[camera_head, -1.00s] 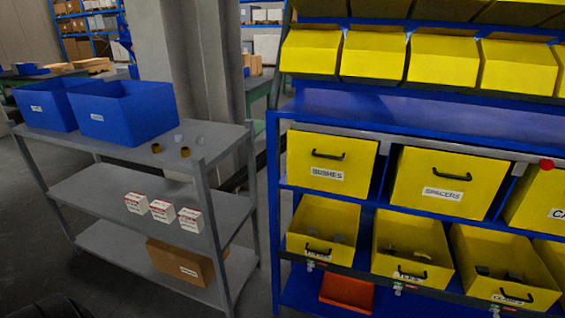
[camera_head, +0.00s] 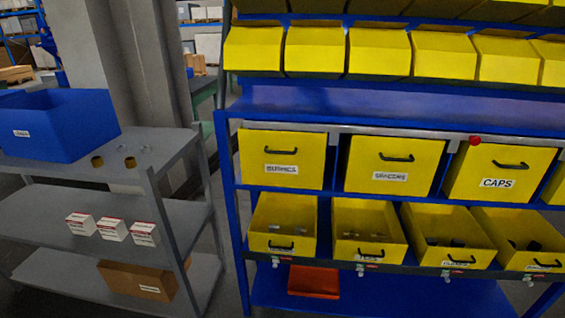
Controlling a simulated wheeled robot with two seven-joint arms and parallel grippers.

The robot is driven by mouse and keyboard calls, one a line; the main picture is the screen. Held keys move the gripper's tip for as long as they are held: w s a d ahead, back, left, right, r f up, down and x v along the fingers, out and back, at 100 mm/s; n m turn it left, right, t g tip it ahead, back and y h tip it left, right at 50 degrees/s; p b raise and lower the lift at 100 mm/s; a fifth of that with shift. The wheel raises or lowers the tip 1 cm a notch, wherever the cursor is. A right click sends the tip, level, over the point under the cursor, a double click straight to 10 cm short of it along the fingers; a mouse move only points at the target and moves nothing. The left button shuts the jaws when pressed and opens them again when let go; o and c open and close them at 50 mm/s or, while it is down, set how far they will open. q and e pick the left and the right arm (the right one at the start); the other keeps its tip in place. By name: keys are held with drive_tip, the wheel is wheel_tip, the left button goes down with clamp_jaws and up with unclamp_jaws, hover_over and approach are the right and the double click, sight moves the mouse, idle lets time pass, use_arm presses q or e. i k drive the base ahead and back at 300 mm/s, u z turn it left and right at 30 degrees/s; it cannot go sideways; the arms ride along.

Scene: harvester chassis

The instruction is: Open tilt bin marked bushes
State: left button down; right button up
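The yellow tilt bin marked bushes (camera_head: 281,150) is in the upper row of large bins on the blue rack, at its left end. It has a black handle on its front and a white label below it. Its front looks closed. The bin marked spacers (camera_head: 391,160) is to its right, and the bin marked caps (camera_head: 487,168) is further right. Neither of my grippers shows in the view.
Open yellow bins with parts in them, such as the left one (camera_head: 282,240), stand below. An orange tray (camera_head: 314,281) lies on the bottom shelf. A red knob (camera_head: 474,140) is on the rail above. A grey shelf unit (camera_head: 185,150) with a blue bin (camera_head: 60,125) stands left.

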sight(293, 160)
drive_tip(key=u, duration=0.1)
drive_tip(key=k, duration=0.4)
drive_tip(key=z, duration=0.95)
drive_tip(key=i, duration=0.9)
